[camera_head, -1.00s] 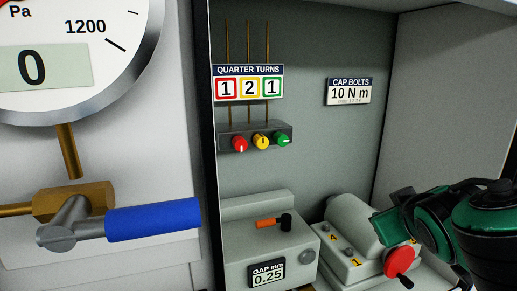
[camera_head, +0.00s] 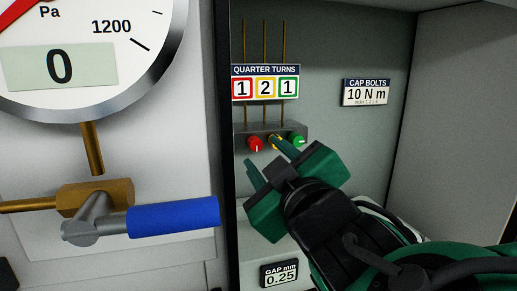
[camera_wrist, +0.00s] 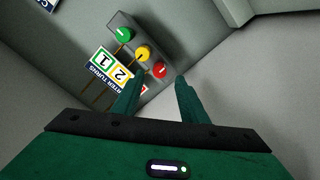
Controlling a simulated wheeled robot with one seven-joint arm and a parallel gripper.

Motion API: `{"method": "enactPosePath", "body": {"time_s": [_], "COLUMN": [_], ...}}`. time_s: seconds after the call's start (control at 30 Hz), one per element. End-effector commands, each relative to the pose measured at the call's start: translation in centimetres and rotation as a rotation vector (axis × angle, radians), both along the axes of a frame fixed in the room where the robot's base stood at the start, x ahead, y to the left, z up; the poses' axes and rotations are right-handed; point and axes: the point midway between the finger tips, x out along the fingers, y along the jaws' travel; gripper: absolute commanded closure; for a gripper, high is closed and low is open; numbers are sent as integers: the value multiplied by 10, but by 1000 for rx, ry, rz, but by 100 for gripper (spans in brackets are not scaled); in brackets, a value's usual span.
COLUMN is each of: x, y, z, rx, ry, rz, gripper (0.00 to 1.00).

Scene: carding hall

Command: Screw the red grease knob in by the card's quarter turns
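The red grease knob (camera_head: 255,143) is the leftmost of three knobs on a grey block (camera_head: 240,130), with a yellow knob (camera_head: 275,142) and a green knob (camera_head: 299,141) to its right. The quarter-turns card (camera_head: 265,83) above reads 1 in red, 2 in yellow, 1 in green. My green gripper (camera_head: 272,160) is open and empty, just in front of the block; one finger partly covers the yellow knob. In the wrist view the red knob (camera_wrist: 159,70) lies beyond the gap between my fingertips (camera_wrist: 157,82), not touched as far as I can see.
A blue-handled valve (camera_head: 172,215) and a pressure gauge (camera_head: 60,60) reading 0 are on the left panel. A dark cabinet edge (camera_head: 224,200) stands between them and the knobs. A cap bolts sign (camera_head: 366,92) and a gap sign (camera_head: 279,274) are nearby.

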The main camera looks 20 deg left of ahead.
Motion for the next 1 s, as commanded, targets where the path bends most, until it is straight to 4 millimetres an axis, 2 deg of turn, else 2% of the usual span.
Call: {"method": "enactPosePath", "body": {"time_s": [0.1, 0.3, 0.5, 0.77, 0.93, 1.0], "x": [19, 40, 49, 50, 49, 50], "y": [11, 24, 29, 29, 29, 35], "z": [0, 0, 0, 0, 0, 0], "rx": [0, 0, 2, 2, 1, 0], "ry": [1, 0, -1, -1, 0, 1], "rz": [-2, -3, -2, -2, -1, -1], "gripper": [61, 61, 61, 61, 100, 100]}}
